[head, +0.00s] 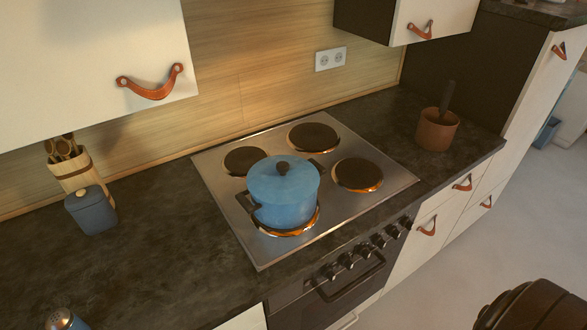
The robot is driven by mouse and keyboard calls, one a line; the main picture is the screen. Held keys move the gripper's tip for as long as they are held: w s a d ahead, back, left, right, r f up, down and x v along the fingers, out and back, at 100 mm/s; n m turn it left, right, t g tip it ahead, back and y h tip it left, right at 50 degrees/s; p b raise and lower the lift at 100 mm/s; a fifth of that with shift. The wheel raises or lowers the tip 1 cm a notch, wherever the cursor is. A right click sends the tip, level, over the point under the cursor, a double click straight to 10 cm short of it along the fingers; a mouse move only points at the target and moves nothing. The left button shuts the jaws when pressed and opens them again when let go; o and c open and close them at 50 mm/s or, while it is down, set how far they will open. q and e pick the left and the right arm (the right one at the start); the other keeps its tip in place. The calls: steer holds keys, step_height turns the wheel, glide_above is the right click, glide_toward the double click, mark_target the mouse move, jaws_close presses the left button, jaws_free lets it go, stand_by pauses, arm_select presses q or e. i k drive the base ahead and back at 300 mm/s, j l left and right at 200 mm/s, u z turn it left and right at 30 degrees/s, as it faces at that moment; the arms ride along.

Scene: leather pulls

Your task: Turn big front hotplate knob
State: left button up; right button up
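A steel hob (245,229) with several dark round hotplates is set in the dark worktop. A blue lidded pot (284,195) stands on the front left hotplate (290,232), hiding most of it; its rim looks orange. The front right hotplate (357,174) is bare, with an orange near edge. A row of several dark control knobs (361,251) runs along the oven front below the worktop edge. The knobs are small, and their settings cannot be read. Neither my left nor my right gripper is in view.
An oven handle (350,282) runs below the knobs. A blue canister (90,209) and utensil holder (72,172) stand left; a copper-coloured pot (437,130) stands right of the hob. White cupboards with leather pulls (151,84) hang above. The floor (455,275) at right is mostly clear.

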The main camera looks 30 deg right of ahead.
mark_target(364, 252)
steer(key=z, duration=1.7)
